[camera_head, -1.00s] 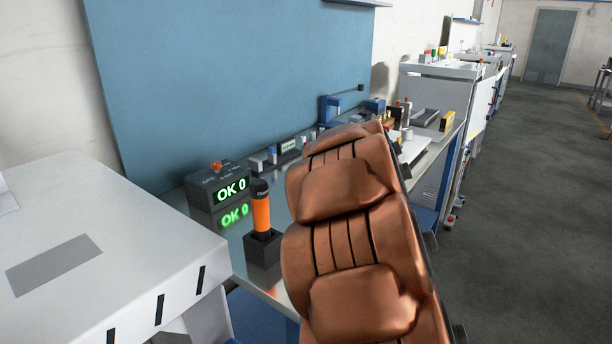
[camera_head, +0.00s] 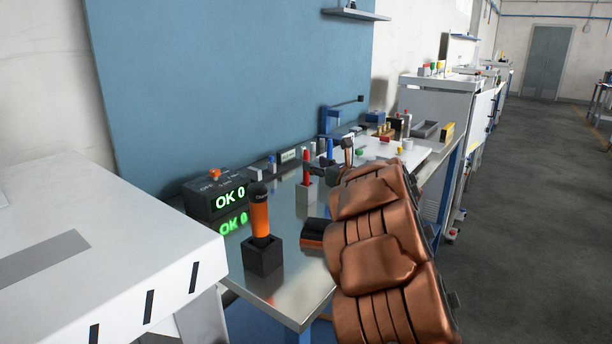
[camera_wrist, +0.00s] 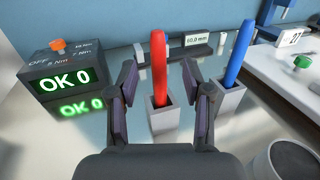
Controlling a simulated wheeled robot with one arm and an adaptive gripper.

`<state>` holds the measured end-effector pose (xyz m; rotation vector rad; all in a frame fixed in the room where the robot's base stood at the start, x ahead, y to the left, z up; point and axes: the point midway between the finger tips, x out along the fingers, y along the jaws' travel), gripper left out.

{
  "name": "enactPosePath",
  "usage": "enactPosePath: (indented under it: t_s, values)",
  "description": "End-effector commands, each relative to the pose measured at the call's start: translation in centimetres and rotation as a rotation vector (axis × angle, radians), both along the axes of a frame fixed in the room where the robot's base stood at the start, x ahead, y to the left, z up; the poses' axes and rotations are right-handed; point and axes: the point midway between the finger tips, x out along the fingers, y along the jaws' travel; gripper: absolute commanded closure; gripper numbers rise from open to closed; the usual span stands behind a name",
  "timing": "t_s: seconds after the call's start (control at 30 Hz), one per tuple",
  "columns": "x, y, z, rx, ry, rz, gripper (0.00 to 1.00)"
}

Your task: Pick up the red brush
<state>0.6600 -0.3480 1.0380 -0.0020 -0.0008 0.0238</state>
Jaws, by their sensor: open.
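The red brush (camera_wrist: 159,62) stands upright in a small grey square holder (camera_wrist: 161,112) in the wrist view. It also shows in the head view (camera_head: 306,168) on the metal bench, left of my arm. My gripper (camera_wrist: 159,80) is open, with one finger on each side of the red brush. The fingers look apart from it, and its lower end is hidden in the holder. A blue brush (camera_wrist: 239,52) stands in its own grey holder (camera_wrist: 226,97) just right of my right finger.
A dark box with a green "OK 0" display (camera_head: 228,198) stands on the bench at left. An orange-black tool (camera_head: 260,215) stands in a black holder in front. A grey cylinder (camera_wrist: 292,160) is at lower right in the wrist view. A white machine (camera_head: 90,220) fills the lower left.

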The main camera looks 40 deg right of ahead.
Motion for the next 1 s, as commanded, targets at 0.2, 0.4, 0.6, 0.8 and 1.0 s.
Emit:
enactPosePath:
  t_s: [0.2, 0.4, 0.6, 0.8, 1.0]
  values:
    - [1.0, 0.1, -0.1, 0.002, -0.001, 0.0, 0.5]
    - [3.1, 0.4, -1.0, 0.006, 0.003, 0.0, 0.5]
    - [5.0, 0.4, -0.7, 0.002, -0.001, -0.001, 0.5]
    - [5.2, 0.3, -0.9, 0.002, 0.001, -0.004, 0.5]
    - [5.2, 0.3, -0.9, 0.002, 0.001, -0.004, 0.62]
